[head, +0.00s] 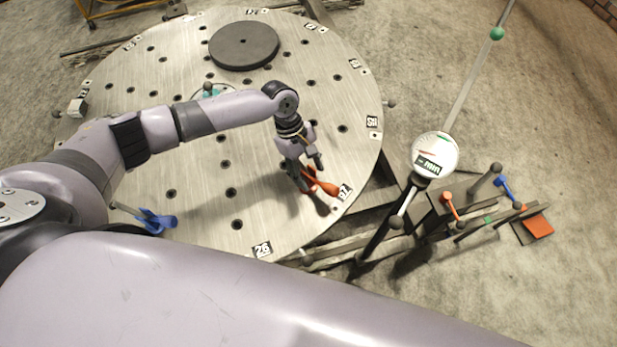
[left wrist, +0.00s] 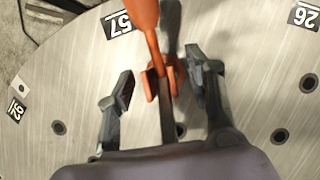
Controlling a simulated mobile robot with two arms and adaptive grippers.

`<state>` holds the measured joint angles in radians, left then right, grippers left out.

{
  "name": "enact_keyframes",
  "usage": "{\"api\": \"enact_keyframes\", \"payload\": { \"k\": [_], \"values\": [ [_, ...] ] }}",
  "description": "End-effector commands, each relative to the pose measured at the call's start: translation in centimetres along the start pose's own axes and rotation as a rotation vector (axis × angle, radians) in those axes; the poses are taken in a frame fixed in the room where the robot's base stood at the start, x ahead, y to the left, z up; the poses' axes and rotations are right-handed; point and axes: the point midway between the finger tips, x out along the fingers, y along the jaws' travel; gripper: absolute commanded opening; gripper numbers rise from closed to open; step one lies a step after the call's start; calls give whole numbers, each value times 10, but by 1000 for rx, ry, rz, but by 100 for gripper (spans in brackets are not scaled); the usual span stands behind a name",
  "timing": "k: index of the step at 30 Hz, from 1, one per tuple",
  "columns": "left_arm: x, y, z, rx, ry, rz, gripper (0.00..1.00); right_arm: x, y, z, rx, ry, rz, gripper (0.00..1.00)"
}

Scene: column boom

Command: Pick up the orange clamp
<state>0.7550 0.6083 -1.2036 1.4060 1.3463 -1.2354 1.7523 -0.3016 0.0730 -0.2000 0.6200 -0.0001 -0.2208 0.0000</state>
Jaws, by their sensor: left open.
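The orange clamp (head: 322,185) lies near the front right rim of the round metal table (head: 205,160). My left gripper (head: 308,174) is open and pointed down right at the clamp, hiding part of it. In the left wrist view the orange clamp (left wrist: 147,22) has its handle toward the top edge and its jaw end between the two open fingers of my left gripper (left wrist: 160,80). A gap shows beside the left finger; the right finger is close to the clamp, and I cannot tell if it touches. My right gripper is not in view.
A dark disc (head: 244,45) lies at the table's back. A blue clamp (head: 157,221) is at the front left rim. A dial gauge (head: 434,155) on a rod stands right of the table, near a low rack with another orange part (head: 451,206) and a blue part (head: 503,188).

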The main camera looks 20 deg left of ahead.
Motion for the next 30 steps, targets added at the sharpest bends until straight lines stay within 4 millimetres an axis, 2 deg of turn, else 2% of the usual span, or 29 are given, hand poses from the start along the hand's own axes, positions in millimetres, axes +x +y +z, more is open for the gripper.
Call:
{"api": "enact_keyframes", "payload": {
  "k": [2,23,30],
  "values": [
    [0,0,0,0,0,0,46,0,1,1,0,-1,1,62],
    [-1,0,0,-1,0,0,0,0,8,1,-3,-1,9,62],
    [-2,1,0,0,-1,3,0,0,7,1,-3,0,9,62]
  ]
}}
